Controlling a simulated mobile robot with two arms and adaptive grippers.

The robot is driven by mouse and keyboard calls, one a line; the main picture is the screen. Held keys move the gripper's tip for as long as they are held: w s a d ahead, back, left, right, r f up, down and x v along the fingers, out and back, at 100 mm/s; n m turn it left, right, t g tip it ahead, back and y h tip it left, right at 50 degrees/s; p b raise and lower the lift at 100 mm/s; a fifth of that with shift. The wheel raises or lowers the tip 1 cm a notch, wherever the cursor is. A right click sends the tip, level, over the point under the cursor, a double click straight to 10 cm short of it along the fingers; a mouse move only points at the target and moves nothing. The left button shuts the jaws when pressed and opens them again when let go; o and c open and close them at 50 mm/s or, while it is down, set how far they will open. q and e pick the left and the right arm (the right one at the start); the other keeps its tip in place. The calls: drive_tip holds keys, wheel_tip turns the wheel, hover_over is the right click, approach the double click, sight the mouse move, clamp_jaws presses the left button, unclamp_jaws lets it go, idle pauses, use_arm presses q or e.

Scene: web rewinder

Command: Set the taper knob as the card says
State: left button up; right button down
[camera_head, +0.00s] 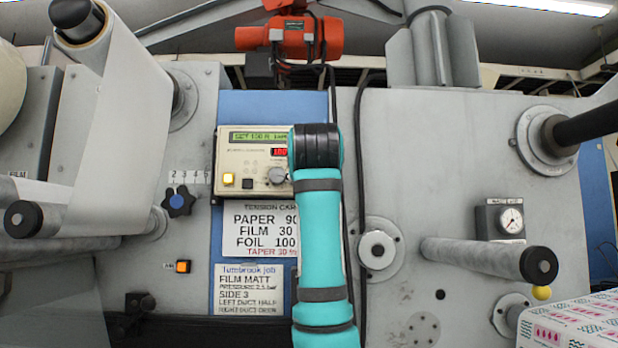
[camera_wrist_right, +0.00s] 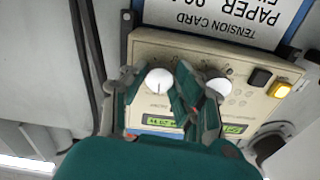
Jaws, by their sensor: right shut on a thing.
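The beige control box (camera_head: 224,150) is on the blue panel, with a green display reading about "SET 100 N" and a red readout. One white knob (camera_head: 277,176) shows beside my teal right arm; the arm hides the box's right part. The wrist view shows the box upside down, with a white knob (camera_wrist_right: 160,84) between the fingers of my right gripper (camera_wrist_right: 156,76), which is shut on it. The other knob (camera_wrist_right: 219,86) is just outside the right finger. The tension card (camera_head: 262,218) reads PAPER 90, FILM 30, FOIL 100, TAPER 30 %, partly covered. My left gripper is out of view.
A job card (camera_head: 250,290) hangs below the tension card. A dark star knob (camera_head: 179,202) with numbers is at left, above a lit orange button (camera_head: 183,266). Black cables (camera_head: 361,200) run down beside my arm. Rollers (camera_head: 485,258) stick out at right.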

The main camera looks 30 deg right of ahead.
drive_tip(key=m, duration=0.6)
drive_tip(key=shift+w+f+p, duration=0.1)
drive_tip(key=shift+f+p, duration=0.05)
drive_tip(key=shift+p, duration=0.2)
drive_tip(key=shift+m, duration=0.4)
drive_tip(key=c, duration=1)
unclamp_jaws()
drive_tip(key=v, duration=1.2)
drive_tip(key=shift+a, duration=0.1)
